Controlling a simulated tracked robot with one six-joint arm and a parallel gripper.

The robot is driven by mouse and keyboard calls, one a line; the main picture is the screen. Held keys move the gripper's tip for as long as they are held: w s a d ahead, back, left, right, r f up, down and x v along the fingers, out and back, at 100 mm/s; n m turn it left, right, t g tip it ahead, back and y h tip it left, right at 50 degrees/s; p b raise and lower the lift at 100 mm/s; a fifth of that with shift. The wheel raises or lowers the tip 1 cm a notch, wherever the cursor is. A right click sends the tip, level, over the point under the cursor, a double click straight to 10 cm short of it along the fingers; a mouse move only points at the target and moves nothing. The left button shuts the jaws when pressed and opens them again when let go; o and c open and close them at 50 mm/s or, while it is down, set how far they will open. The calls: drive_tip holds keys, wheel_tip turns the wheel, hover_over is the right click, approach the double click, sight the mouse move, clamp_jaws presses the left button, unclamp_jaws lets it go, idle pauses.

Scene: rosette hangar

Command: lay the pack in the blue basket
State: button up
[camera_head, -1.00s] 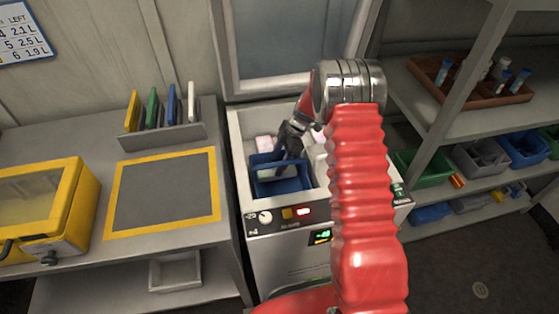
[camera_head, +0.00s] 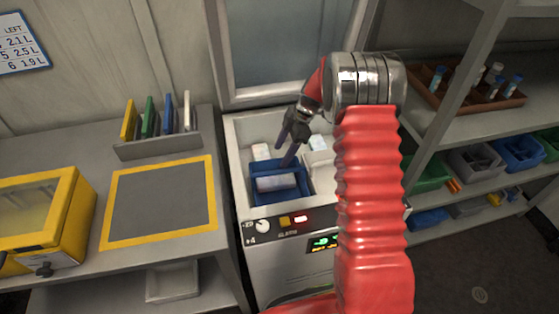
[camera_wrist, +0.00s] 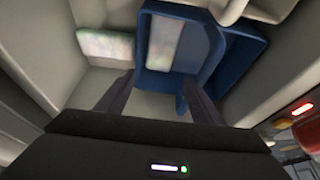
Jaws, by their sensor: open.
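The blue basket (camera_head: 282,195) stands in the open-topped white chest. A pale pack (camera_head: 277,183) lies inside it, and the wrist view shows this pack (camera_wrist: 165,43) within the walls of the basket (camera_wrist: 234,62). My gripper (camera_head: 287,151) is open and empty, above the back part of the basket and apart from the pack. The pack's underside is hidden.
A second pale pack (camera_head: 261,151) lies in the chest behind the basket, and another (camera_head: 318,143) is at the back right. The chest's rim (camera_head: 236,160) surrounds them. A yellow-framed mat (camera_head: 212,190) lies on the left bench. Shelves with bins stand at right.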

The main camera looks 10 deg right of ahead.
drive_tip(key=v, duration=0.4)
idle(0.5)
drive_tip(key=s+a+r+m+t+h, duration=0.15)
drive_tip(key=s+r+m, duration=0.25)
drive_tip(key=s+r, duration=0.5)
drive_tip(key=s+a+r+m+t+h, duration=0.15)
drive_tip(key=s+r+m, duration=0.45)
drive_tip(key=r, duration=0.6)
drive_tip(key=s+r+m+t+h, duration=0.1)
drive_tip(key=s+m, duration=0.7)
drive_tip(key=s, duration=1.2)
drive_tip(key=shift+a+r+t, duration=0.5)
drive_tip(key=shift+r+t, duration=0.3)
drive_tip(key=shift+r, duration=0.1)
